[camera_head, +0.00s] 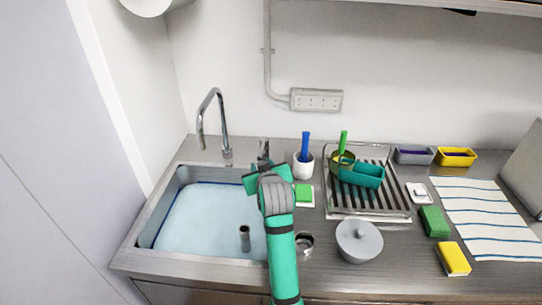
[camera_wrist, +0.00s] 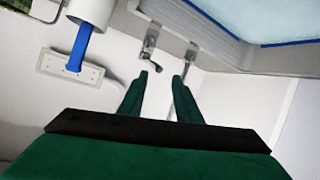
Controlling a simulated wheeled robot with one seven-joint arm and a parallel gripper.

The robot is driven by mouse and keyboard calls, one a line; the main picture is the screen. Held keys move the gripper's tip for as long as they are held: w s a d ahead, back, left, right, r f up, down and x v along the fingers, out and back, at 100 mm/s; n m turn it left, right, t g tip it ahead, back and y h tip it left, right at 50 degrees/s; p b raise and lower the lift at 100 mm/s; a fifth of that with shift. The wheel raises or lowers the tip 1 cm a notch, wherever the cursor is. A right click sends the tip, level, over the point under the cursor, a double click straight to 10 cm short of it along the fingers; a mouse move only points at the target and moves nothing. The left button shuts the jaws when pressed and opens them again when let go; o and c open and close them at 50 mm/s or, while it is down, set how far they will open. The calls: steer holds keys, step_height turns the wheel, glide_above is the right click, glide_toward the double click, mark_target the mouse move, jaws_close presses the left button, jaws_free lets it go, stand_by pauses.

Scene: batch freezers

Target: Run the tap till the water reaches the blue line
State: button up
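The sink (camera_head: 150,222) at left holds pale blue water (camera_head: 205,222). A blue line (camera_head: 215,184) runs along its inner wall, close to the water surface; I cannot tell whether they meet exactly. The line also shows in the wrist view (camera_wrist: 290,43). The curved metal tap (camera_head: 222,120) stands behind the sink, with no stream visible at its spout. A metal lever (camera_head: 263,148) stands right of it, and shows in the wrist view (camera_wrist: 150,42) just beyond my fingertips. My green gripper (camera_head: 262,172) is open and empty in front of the lever; its fingers (camera_wrist: 162,80) are apart.
A grey upright pipe (camera_head: 244,238) stands in the water.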

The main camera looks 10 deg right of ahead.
steer(key=v, duration=1)
stand_by(1.2)
